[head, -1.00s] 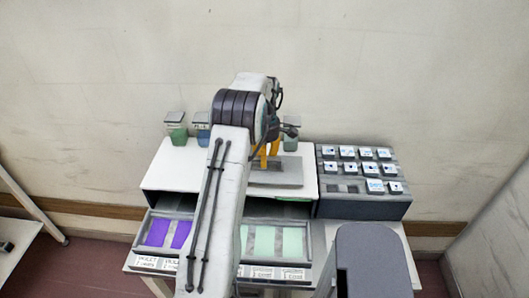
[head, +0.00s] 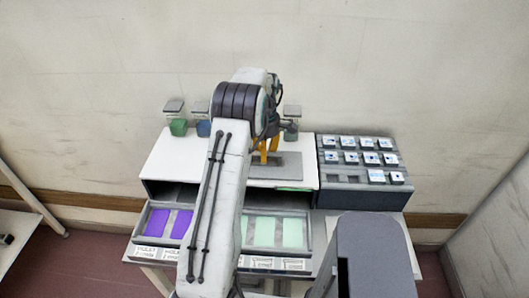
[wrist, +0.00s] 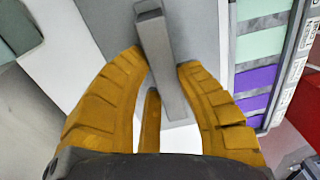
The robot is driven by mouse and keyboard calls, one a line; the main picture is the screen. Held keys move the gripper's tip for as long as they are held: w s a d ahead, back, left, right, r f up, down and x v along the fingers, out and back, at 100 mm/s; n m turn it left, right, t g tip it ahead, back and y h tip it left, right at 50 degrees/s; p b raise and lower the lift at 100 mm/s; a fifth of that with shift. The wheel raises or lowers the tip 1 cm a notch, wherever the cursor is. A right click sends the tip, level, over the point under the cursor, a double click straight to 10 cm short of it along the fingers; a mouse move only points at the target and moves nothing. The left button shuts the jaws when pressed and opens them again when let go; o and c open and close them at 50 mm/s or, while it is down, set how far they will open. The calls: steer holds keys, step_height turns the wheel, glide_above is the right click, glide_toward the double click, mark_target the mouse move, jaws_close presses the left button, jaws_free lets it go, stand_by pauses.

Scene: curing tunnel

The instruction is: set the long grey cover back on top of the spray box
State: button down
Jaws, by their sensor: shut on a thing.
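The white spray box (head: 165,163) stands on a table against the wall. The grey cover (head: 288,168) is over the right part of its top. My arm hides the area to its left. My gripper (head: 268,150) is over the cover, its orange fingers pointing down. In the wrist view my gripper (wrist: 163,72) is shut on the grey bar-shaped handle (wrist: 162,50) of the cover, and the flat grey plate (wrist: 205,20) shows below it. I cannot tell whether the cover rests on the box or hangs just above it.
A front tray (head: 226,255) holds purple and pale green panels, with labels along its edge. A dark rack (head: 350,177) of white labelled blocks stands right of the box. Lidded jars, one green (head: 178,127), stand at the back. A shelf edge is at far left.

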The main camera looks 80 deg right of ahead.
steer(key=shift+f, duration=0.2)
stand_by(0.3)
steer(key=c, duration=0.9)
jaws_free()
steer(key=r, duration=1.2)
steer(key=shift+d, duration=0.25)
